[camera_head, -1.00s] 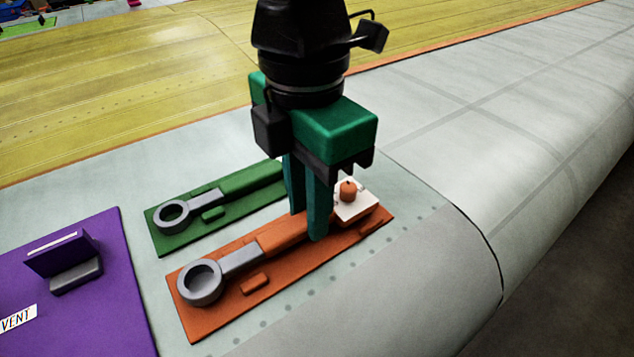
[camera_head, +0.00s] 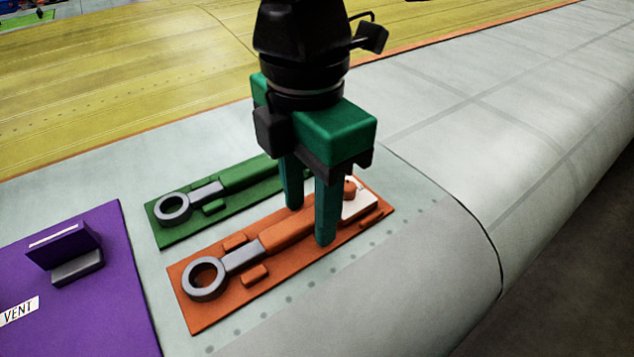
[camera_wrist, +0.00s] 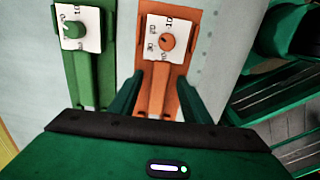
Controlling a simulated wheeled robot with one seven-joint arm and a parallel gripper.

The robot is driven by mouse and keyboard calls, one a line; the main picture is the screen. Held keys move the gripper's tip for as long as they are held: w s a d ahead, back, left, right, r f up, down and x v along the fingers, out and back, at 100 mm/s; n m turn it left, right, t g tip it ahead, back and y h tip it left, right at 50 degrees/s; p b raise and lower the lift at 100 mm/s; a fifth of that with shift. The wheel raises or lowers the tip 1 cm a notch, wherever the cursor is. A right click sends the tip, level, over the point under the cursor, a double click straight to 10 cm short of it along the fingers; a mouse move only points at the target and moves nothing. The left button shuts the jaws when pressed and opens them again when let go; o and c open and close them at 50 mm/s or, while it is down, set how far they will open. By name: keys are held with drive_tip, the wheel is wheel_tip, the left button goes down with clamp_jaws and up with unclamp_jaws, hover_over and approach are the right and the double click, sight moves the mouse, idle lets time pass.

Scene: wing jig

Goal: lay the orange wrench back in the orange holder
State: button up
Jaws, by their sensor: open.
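The orange wrench (camera_head: 288,233) lies lengthwise on the orange holder (camera_head: 207,313), its grey ring end at the left and its orange handle running to the right. Small orange blocks of the holder stand on both sides of the wrench's shank. My gripper (camera_head: 310,225) is open, with its green fingers apart on either side of the handle. In the wrist view the orange holder (camera_wrist: 158,107) runs up between the fingers, with a white dial plate (camera_wrist: 166,34) and orange knob at its far end.
A green holder (camera_head: 172,237) with a green-handled wrench (camera_head: 245,178) lies just behind. A purple panel (camera_head: 105,310) with an upright block and a VENT label is at the left. The grey wing surface is clear at the right, ending at a dropping edge.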

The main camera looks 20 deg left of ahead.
wheel_tip(320, 180, up, 11)
idle(0.5)
